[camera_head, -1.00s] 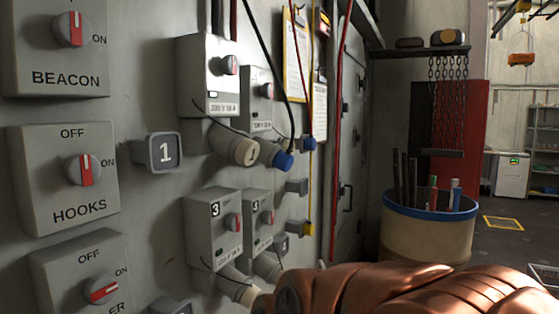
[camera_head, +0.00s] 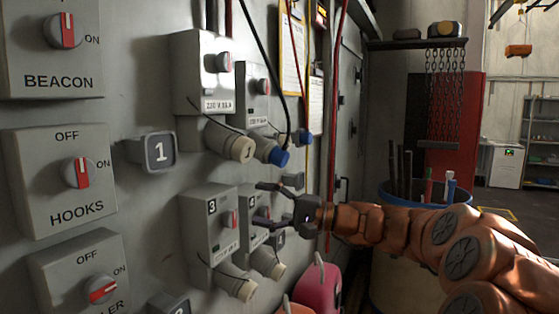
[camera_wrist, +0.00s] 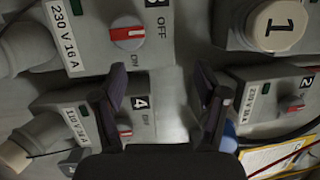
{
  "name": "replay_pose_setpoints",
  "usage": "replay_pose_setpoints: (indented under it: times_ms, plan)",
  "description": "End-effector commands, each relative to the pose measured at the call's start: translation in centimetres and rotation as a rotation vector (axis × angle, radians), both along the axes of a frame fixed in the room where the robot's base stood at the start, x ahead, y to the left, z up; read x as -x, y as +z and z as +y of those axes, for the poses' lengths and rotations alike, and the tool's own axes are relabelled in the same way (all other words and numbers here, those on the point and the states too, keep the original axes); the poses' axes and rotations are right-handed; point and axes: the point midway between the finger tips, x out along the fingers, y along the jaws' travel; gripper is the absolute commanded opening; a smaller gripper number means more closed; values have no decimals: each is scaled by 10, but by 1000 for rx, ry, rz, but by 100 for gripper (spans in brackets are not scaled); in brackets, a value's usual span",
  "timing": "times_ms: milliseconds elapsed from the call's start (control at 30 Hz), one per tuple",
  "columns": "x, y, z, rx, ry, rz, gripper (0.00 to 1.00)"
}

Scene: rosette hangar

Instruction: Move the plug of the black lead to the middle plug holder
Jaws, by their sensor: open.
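The black lead (camera_head: 262,70) hangs down the wall in the head view to a blue plug (camera_head: 278,157) seated at the upper right socket box. The middle plug holder (camera_head: 292,181), a small grey wall bracket, shows no plug. The holder above it has a blue plug (camera_head: 304,138). The lower holder is hidden behind my arm. My gripper (camera_head: 262,205) is open and empty, below the black lead's plug and in front of box 4. In the wrist view my open fingers (camera_wrist: 160,72) frame box 4 (camera_wrist: 140,103); a blue part (camera_wrist: 229,137) shows behind the right finger.
Boxes 1 (camera_head: 206,85) and 3 (camera_head: 212,225) stand out from the wall, with capped sockets below. A red cable (camera_head: 335,100) and a yellow cable (camera_head: 308,80) hang to the right. A blue-rimmed drum (camera_head: 385,190) stands behind my arm.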

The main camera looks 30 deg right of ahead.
Motion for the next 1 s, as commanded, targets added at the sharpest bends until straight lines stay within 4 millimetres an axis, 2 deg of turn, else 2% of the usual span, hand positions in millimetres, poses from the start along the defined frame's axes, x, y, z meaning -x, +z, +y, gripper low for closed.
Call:
replay_pose_setpoints:
  times_ms: [33, 200, 300, 400, 567, 1000]
  plan:
    - [-1, 9, -24, -27, -42, -30, 73]
    - [3, 33, -89, -95, -158, -124, 73]
    - [8, 42, -115, -118, -206, -164, 73]
    - [11, 47, -130, -131, -232, -187, 73]
    - [13, 50, -136, -137, -243, -197, 73]
    - [6, 53, -130, -137, -240, -194, 73]
